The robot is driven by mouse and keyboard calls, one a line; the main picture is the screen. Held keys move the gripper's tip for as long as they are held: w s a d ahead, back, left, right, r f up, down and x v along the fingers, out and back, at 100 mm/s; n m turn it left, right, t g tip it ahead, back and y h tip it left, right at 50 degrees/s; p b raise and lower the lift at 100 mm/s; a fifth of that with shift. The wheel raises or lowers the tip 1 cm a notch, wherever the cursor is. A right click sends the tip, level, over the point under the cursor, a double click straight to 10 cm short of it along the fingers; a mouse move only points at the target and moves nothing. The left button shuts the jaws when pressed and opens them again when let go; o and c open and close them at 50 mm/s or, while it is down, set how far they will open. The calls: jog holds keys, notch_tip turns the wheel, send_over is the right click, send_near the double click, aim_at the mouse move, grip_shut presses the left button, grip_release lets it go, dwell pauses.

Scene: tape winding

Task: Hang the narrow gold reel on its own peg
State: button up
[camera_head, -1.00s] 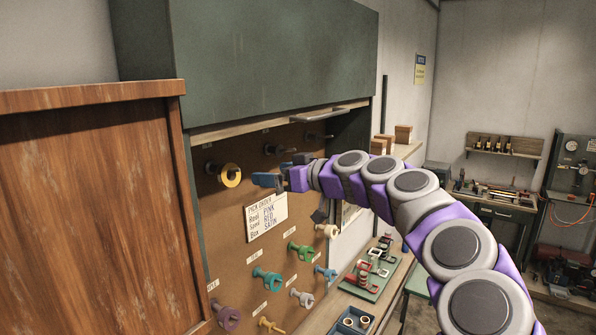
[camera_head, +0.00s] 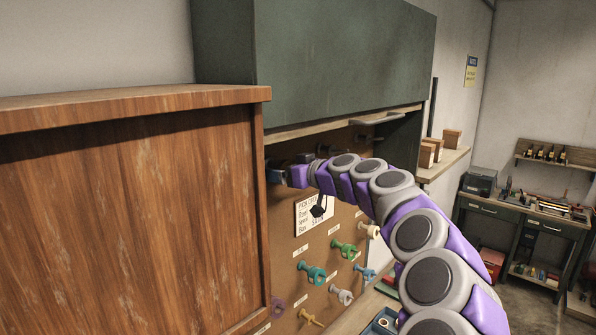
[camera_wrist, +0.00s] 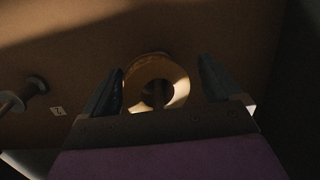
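In the wrist view, the gold reel (camera_wrist: 178,80) is a ring with a dark round hole, facing the camera. It is on a peg (camera_wrist: 157,95) that shows through the hole, close to the brown pegboard. My gripper (camera_wrist: 162,68) has its two dark fingers spread, one on each side of the reel, with gaps visible between them and its rim. In the head view, my gripper (camera_head: 276,174) is at the upper left of the pegboard (camera_head: 290,245), partly behind the wooden cabinet's edge. The reel is hidden there.
A wooden cabinet (camera_head: 130,215) fills the left and covers the pegboard's left side. A green raised door (camera_head: 340,65) overhangs the board. Teal (camera_head: 312,273) and green (camera_head: 343,249) spools sit on lower pegs, near a white order card (camera_head: 313,216). A bare peg (camera_wrist: 22,95) is at left.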

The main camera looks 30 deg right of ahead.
jog(key=shift+w+a, duration=0.15)
jog(key=shift+a, duration=0.8)
jog(key=shift+c, duration=0.9)
jog(key=shift+d, duration=0.1)
jog(key=shift+c, duration=0.7)
jog(key=d, duration=0.3)
jog(key=c, duration=0.5)
jog(key=shift+s, duration=0.25)
jog(key=shift+c, duration=1.2)
jog(key=shift+w+a, duration=0.1)
jog(key=shift+a, duration=0.45)
jog(key=shift+a+r, duration=0.15)
jog(key=shift+r, duration=0.15)
jog(key=shift+d+r+b, duration=0.1)
jog(key=shift+d+b, duration=0.15)
jog(key=shift+b, duration=0.05)
jog(key=shift+s+d, duration=0.35)
jog(key=shift+d, duration=0.05)
jog(key=shift+s+r+b, duration=0.25)
jog(key=shift+s+b, duration=0.6)
jog(key=shift+s, duration=0.2)
jog(key=b+v, duration=0.3)
jog(key=v, duration=0.3)
jog(key=shift+s+d+r, duration=0.2)
jog(key=shift+d+r, duration=0.05)
